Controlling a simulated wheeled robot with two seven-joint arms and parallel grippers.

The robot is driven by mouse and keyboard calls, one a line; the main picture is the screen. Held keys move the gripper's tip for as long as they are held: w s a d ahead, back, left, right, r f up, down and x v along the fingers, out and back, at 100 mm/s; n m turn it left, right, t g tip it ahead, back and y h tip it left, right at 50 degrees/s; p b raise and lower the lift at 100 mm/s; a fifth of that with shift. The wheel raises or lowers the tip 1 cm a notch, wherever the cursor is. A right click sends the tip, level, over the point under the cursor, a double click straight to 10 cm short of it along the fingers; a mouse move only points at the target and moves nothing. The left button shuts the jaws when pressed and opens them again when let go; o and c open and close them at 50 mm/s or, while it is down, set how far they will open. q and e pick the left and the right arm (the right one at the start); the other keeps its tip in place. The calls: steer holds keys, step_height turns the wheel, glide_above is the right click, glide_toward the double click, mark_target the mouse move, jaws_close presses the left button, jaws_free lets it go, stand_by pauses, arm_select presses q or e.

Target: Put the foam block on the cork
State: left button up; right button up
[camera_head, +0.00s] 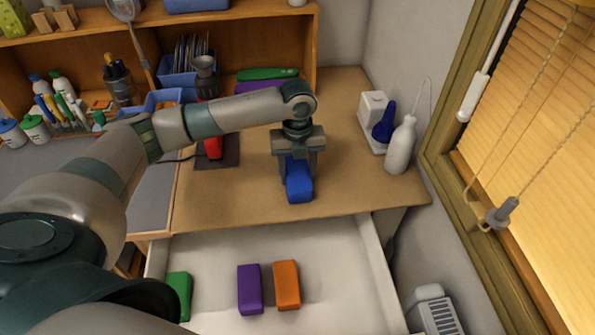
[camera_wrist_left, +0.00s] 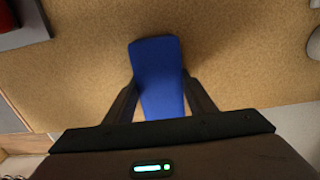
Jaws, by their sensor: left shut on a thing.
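A blue foam block (camera_head: 299,183) is between the fingers of my left gripper (camera_head: 297,172), which is shut on it. The block is at the cork (camera_head: 230,205), a tan sheet covering the worktop. In the left wrist view, the block (camera_wrist_left: 157,75) stretches out between the two dark fingers of the left gripper (camera_wrist_left: 160,95), over the cork (camera_wrist_left: 85,75). I cannot tell whether its underside touches the cork. My right gripper is not in view.
An open white drawer (camera_head: 210,255) below the worktop holds a green block (camera_head: 179,292), a purple block (camera_head: 249,289) and an orange block (camera_head: 286,285). A white bottle (camera_head: 400,147) stands at the right. A red thing (camera_head: 213,146) on a dark base is left of the gripper.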

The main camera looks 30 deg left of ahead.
mark_target(298, 172)
arm_select(q)
steer(key=o, duration=1)
steer(key=shift+f, duration=0.1)
steer(key=shift+o, duration=0.2)
step_height(298, 172, up, 12)
steer(key=b, duration=0.3)
steer(key=shift+b, duration=0.35)
